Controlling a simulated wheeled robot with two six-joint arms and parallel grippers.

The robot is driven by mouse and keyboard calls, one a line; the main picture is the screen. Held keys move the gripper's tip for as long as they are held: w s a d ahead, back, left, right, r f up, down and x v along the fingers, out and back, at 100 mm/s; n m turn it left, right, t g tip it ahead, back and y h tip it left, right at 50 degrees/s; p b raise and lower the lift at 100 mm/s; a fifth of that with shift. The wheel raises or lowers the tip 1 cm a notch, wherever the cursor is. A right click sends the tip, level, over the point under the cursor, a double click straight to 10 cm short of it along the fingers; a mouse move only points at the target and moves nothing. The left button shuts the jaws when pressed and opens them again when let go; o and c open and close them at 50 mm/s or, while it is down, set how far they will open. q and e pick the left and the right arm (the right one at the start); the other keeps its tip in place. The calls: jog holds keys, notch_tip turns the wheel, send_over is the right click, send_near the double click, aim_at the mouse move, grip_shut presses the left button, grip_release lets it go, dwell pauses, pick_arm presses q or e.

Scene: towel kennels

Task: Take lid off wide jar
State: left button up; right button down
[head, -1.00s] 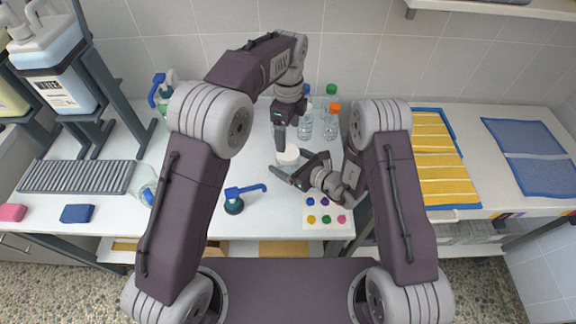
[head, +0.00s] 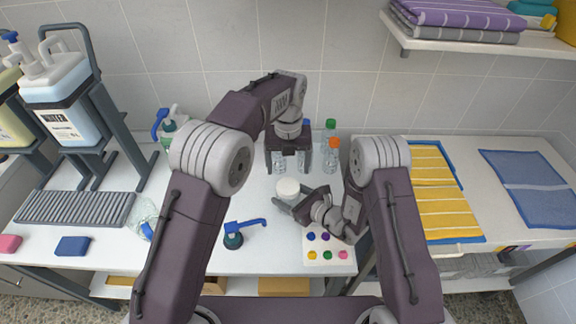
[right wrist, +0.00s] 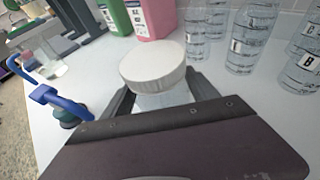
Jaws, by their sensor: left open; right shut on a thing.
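The wide jar (right wrist: 165,97) is a clear, squat jar with a round white lid (right wrist: 153,65) seated on top. In the head view the white lid (head: 288,187) shows near the middle of the white table. My right gripper (head: 288,203) is shut around the jar's body below the lid, coming from the lower right. The jar stands upright between its fingers. My left gripper (head: 288,168) is open and empty, with its fingers pointing down, just behind and above the lid in the picture. It does not show in the right wrist view.
Clear bottles with green and orange caps (head: 333,144) stand behind the jar to the right. A card with coloured dots (head: 328,251) lies at front right.

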aim_at(288, 186)
pick_arm(q)
jog(key=shift+f, duration=4)
jog(key=c, duration=1.5)
jog(key=n, duration=1.3)
jog(key=shift+n, duration=0.3)
jog(key=n, duration=0.6)
jog(key=shift+r, duration=0.1)
jog(key=n, duration=0.6)
jog(key=shift+n, duration=0.4)
jog(key=n, duration=0.6)
jog(key=shift+n, duration=0.3)
jog(key=n, duration=1.2)
jog(key=shift+n, duration=0.4)
jog(key=n, duration=0.2)
jog(key=shift+n, duration=0.4)
jog(key=n, duration=0.5)
jog(key=shift+r, duration=0.1)
